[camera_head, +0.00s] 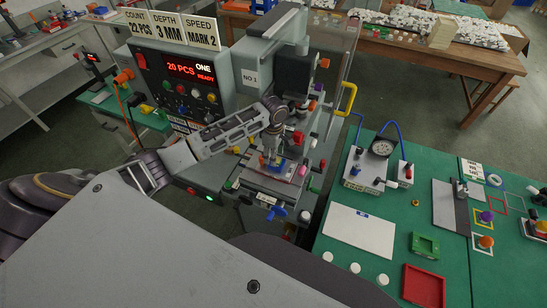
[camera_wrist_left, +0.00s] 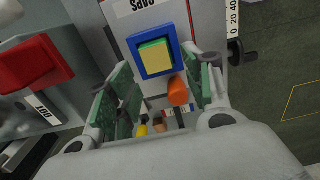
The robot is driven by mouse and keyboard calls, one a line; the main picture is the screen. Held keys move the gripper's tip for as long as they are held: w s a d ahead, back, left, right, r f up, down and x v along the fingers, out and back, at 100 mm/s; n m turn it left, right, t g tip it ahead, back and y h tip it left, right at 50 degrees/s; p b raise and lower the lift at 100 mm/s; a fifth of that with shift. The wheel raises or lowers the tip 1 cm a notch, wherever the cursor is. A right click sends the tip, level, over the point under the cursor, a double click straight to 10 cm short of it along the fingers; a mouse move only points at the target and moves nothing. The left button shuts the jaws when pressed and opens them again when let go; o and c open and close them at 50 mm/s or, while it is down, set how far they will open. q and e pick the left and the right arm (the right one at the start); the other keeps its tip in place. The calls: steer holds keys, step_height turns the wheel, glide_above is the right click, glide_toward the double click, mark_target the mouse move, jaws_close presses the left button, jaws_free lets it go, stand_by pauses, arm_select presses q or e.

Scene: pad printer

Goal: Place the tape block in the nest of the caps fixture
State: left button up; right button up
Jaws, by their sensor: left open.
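In the left wrist view, a block with a yellow top and green side (camera_wrist_left: 156,57), apparently the tape block, sits inside a blue square frame (camera_wrist_left: 142,72) on the grey caps fixture (camera_wrist_left: 115,25). Its label reads upside down. My left gripper (camera_wrist_left: 158,88) is open, its green-padded fingers on either side, with the block just beyond the tips and apart from them. In the head view, my left gripper (camera_head: 270,157) points down over the pad printer's work area, hiding most of the block and nest. My right gripper is not in view.
An orange knob (camera_wrist_left: 177,91) lies between the fingers, close to the blue frame. The pad printer (camera_head: 185,70) stands behind and around the gripper. The green table (camera_head: 400,210) at right holds a white plate (camera_head: 359,228), gauge (camera_head: 383,147), green holder (camera_head: 425,246) and red tray (camera_head: 424,287).

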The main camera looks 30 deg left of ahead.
arm_select(q)
step_height(320, 180, up, 10)
steer(key=b, duration=0.1)
steer(key=shift+r, duration=0.25)
stand_by(0.7)
